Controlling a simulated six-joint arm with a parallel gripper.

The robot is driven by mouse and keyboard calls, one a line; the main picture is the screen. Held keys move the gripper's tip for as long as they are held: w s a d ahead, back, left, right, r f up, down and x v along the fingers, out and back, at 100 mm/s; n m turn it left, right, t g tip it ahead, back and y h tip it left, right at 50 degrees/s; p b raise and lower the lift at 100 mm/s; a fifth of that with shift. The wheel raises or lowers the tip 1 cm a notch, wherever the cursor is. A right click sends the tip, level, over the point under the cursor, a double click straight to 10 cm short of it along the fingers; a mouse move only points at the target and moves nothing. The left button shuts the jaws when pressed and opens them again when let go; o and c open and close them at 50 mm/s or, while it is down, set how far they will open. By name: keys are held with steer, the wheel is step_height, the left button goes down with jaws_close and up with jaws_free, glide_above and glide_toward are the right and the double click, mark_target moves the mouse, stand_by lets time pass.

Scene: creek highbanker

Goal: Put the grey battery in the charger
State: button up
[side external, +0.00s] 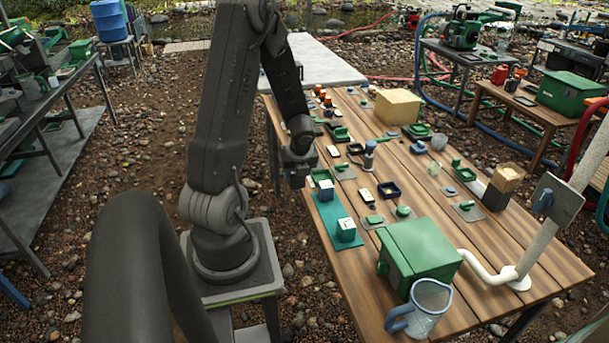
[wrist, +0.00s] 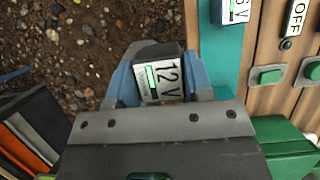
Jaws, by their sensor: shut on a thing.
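My gripper (wrist: 161,74) is shut on a dark grey battery (wrist: 160,80), with a blue finger on each side of it. Its white label reads 12 V and has a green bar. In the side view my gripper (side external: 297,168) hangs beside the left edge of the wooden table, left of the teal strip; the battery cannot be made out there. Two blocks with white labelled tops stand on the teal strip (side external: 330,211), a far one (side external: 326,191) and a near one (side external: 346,230). One shows a V label (wrist: 235,10) in the wrist view. I cannot tell which thing is the charger.
A green box (side external: 419,250) and a clear jug (side external: 421,305) stand at the table's near end. Several small green switches and trays crowd the middle, with an OFF plate (wrist: 297,15) near the strip. A tan block (side external: 398,106) is farther back. Gravel lies below my gripper.

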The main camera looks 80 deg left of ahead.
steer(key=w+a, duration=0.3)
steer(key=w, duration=0.5)
steer(key=w+a, duration=0.3)
steer(key=w, duration=0.5)
steer(key=w+d+f, duration=0.1)
steer(key=w+d, duration=0.1)
steer(key=w, duration=0.6)
steer(key=w+d+f, duration=0.1)
steer(key=w+d, duration=0.2)
steer(key=w, duration=0.6)
steer(key=shift+s+a+f, duration=0.1)
steer(key=shift+s+f, duration=0.05)
steer(key=shift+f, duration=1)
steer(key=shift+s+a+f, duration=0.1)
steer(key=shift+f, duration=1.05)
steer(key=shift+f, duration=0.15)
steer(key=shift+f, duration=0.6)
steer(key=shift+f, duration=0.25)
steer(key=shift+f, duration=0.35)
